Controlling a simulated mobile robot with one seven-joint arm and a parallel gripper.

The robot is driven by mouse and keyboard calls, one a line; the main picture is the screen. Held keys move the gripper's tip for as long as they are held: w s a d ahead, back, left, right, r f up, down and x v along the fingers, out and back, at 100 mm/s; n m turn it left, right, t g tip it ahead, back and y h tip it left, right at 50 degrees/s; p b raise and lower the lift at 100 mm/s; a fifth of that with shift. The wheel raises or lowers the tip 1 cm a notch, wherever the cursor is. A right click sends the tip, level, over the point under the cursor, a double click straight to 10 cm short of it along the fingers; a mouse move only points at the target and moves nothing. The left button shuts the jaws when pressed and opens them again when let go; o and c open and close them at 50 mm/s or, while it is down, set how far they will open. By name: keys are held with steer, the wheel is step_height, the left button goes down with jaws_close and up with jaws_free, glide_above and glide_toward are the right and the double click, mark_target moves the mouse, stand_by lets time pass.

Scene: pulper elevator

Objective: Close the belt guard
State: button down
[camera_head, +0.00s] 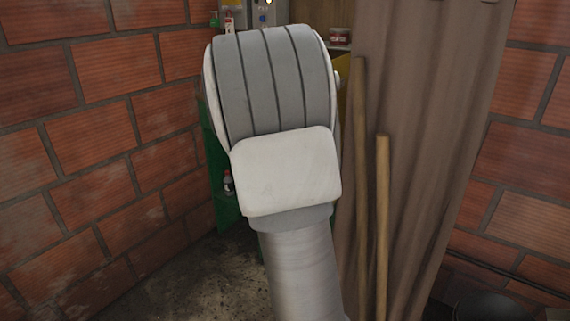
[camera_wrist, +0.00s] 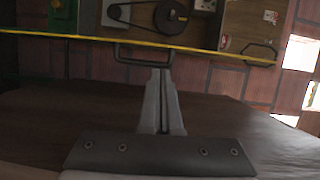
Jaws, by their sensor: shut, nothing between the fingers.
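The belt guard shows in the wrist view as a long thin yellow edge (camera_wrist: 215,53), seen nearly edge-on. A black bar handle (camera_wrist: 122,57) sticks out from it. Behind the edge, a black belt runs to a dark round pulley (camera_wrist: 171,17), and both are uncovered. My gripper (camera_wrist: 161,72) is shut and empty, with its fingertips at the right end of the handle. I cannot tell whether they touch it. In the head view my arm hides the gripper and most of the machine; a yellow part (camera_head: 345,95) shows beside the arm.
A second dark handle (camera_wrist: 262,47) is at the right of the wrist view. In the head view, a brown curtain (camera_head: 430,130) and two wooden poles (camera_head: 383,220) stand right of my arm. Brick walls flank both sides. A green panel (camera_head: 222,195) stands behind the arm.

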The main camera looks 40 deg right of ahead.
steer(key=b+x, duration=0.1)
steer(key=x, duration=0.9)
steer(key=shift+r+m+h, duration=0.1)
steer(key=shift+m+h, duration=0.2)
